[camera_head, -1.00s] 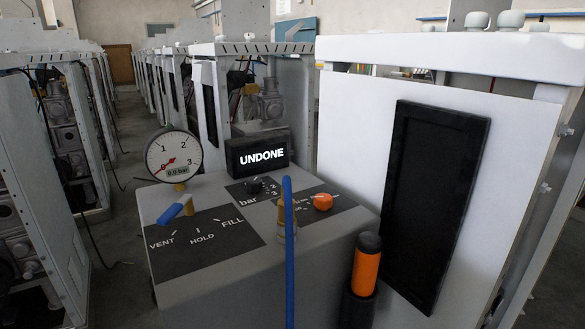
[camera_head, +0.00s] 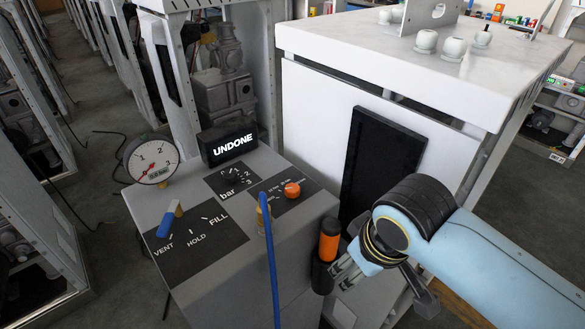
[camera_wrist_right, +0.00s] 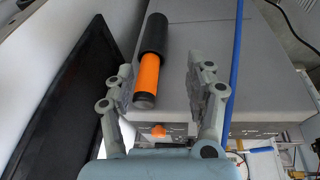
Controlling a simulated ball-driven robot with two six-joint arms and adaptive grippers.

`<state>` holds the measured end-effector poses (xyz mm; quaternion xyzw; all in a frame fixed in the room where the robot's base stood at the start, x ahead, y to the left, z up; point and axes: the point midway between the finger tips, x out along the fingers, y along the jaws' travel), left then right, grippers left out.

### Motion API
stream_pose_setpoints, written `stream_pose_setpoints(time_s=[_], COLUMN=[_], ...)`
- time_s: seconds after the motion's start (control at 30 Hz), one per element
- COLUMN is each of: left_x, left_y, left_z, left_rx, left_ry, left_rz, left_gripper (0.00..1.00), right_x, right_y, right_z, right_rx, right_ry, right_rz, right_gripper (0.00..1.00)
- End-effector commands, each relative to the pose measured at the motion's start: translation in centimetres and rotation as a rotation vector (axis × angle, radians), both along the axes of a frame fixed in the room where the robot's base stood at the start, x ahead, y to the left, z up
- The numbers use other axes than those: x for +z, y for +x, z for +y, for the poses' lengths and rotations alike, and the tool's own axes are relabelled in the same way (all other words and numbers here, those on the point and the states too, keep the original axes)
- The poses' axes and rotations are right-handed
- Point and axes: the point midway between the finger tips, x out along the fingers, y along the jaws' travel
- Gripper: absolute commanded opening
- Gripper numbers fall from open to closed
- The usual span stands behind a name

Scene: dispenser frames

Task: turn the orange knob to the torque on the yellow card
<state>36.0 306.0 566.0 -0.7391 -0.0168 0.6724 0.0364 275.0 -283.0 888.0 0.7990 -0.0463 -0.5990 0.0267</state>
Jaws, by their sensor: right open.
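The orange knob (camera_head: 292,189) sits on a dark panel on top of the grey console (camera_head: 285,235). Small marks surround it, too small to read. It also shows in the wrist view (camera_wrist_right: 158,130). A black and orange cylinder (camera_head: 328,240) stands upright at the console's right side. My right gripper (camera_head: 345,272) is open beside and below that cylinder, off the console top. In the wrist view the cylinder (camera_wrist_right: 150,72) appears between the spread fingers (camera_wrist_right: 158,62); contact cannot be told. I make out no yellow card. My left gripper is out of view.
A gauge (camera_head: 151,160), a black bar knob (camera_head: 237,173) and a blue lever (camera_head: 170,217) share the console. A blue hose (camera_head: 270,255) rises in front. A white cabinet (camera_head: 315,110) stands close behind at right.

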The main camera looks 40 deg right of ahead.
Motion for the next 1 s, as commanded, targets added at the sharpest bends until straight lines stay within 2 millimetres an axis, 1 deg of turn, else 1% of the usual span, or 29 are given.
stream_pose_setpoints(time_s=[0.03,0.07,0.1,0.13,0.17,0.3,0.4,0.5,0.6,0.67,0.77,0.87,1.0], left_x=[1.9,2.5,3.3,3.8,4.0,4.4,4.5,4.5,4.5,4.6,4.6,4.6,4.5], left_y=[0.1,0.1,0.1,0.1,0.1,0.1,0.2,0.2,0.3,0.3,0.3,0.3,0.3], left_z=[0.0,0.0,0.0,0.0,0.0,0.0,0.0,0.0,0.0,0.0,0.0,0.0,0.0], left_rx=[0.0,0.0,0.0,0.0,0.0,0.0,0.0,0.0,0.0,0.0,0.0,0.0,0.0], left_ry=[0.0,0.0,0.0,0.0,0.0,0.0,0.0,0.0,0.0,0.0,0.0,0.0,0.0], left_rz=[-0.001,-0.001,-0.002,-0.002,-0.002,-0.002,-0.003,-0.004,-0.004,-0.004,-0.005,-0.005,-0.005], left_gripper=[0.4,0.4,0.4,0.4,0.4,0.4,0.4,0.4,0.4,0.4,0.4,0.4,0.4], right_x=[3.6,5.1,7.0,8.1,8.6,9.8,10.3,10.7,11.0,10.9,10.0,8.5,5.7], right_y=[1.2,1.9,3.2,4.3,5.3,10.1,13.5,16.3,18.0,18.5,18.8,19.2,20.1], right_z=[0.1,0.1,0.1,0.0,0.0,-0.1,0.1,0.4,0.7,0.7,0.4,-0.1,-0.8], right_rx=[-0.035,-0.063,-0.115,-0.16,-0.203,-0.387,-0.498,-0.587,-0.642,-0.657,-0.662,-0.661,-0.66], right_ry=[0.003,0.003,0.007,0.009,0.012,0.028,0.038,0.048,0.053,0.053,0.051,0.05,0.051], right_rz=[-0.021,-0.029,-0.043,-0.052,-0.06,-0.088,-0.107,-0.123,-0.133,-0.136,-0.135,-0.136,-0.135], right_gripper=[0.55,0.55,0.55,0.55,0.55,0.55,0.55,0.55,0.55,0.55,0.55,0.55,0.55])
